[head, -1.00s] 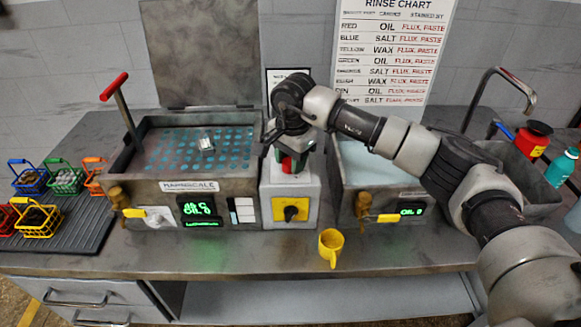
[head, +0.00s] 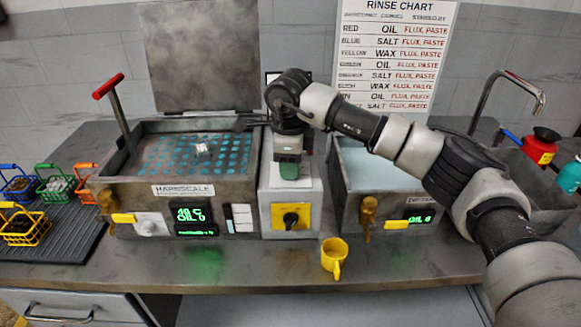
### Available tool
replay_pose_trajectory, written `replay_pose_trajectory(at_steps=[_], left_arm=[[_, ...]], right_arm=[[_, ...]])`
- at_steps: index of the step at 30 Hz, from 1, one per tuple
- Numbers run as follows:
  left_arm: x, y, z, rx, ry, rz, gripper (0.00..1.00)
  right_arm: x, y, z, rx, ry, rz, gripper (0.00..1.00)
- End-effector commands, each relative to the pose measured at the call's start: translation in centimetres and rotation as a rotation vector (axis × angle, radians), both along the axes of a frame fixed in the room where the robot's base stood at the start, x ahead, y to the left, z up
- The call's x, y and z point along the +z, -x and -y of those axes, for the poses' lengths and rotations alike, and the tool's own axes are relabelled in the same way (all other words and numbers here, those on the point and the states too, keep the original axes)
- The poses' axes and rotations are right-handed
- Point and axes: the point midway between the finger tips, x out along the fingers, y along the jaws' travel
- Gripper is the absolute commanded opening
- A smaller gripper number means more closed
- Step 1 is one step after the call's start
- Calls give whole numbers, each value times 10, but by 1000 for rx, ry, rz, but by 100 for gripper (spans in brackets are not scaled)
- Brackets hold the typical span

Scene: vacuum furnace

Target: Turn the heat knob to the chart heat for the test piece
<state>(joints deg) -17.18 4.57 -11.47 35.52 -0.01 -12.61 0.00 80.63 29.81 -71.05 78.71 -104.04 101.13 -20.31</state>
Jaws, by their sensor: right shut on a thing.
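The pictures show a tank bench with a rinse chart (head: 398,55) on the wall, and no furnace. A pale round knob (head: 150,224) sits on the left tank's front, beside a green-lit display (head: 195,215) that is hard to read. A black knob (head: 291,219) on a yellow plate is on the middle box. A small metallic piece (head: 203,148) lies on the left tank's perforated blue tray. My right gripper (head: 289,168) points down at the middle box and is shut on a small greenish thing, mostly hidden. My left gripper is not in view.
Wire baskets (head: 57,184) stand on a dark ribbed mat at the left. A yellow mug (head: 333,258) stands near the bench's front edge. A red-handled lever (head: 108,86) rises at the left tank. The right tank (head: 372,163) lies under my right arm.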

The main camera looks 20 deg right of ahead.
Motion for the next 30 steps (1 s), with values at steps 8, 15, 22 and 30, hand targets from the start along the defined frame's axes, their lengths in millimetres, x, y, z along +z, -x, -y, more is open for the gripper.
replay_pose_trajectory(at_steps=[8,15,22,30], left_arm=[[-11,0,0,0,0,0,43],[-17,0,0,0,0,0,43],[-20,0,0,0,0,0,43],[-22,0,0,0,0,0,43]], right_arm=[[0,-1,0,-263,0,3,15],[1,-1,0,-472,1,4,15],[1,-1,0,-617,0,5,15],[2,-1,0,-708,-2,4,15]])
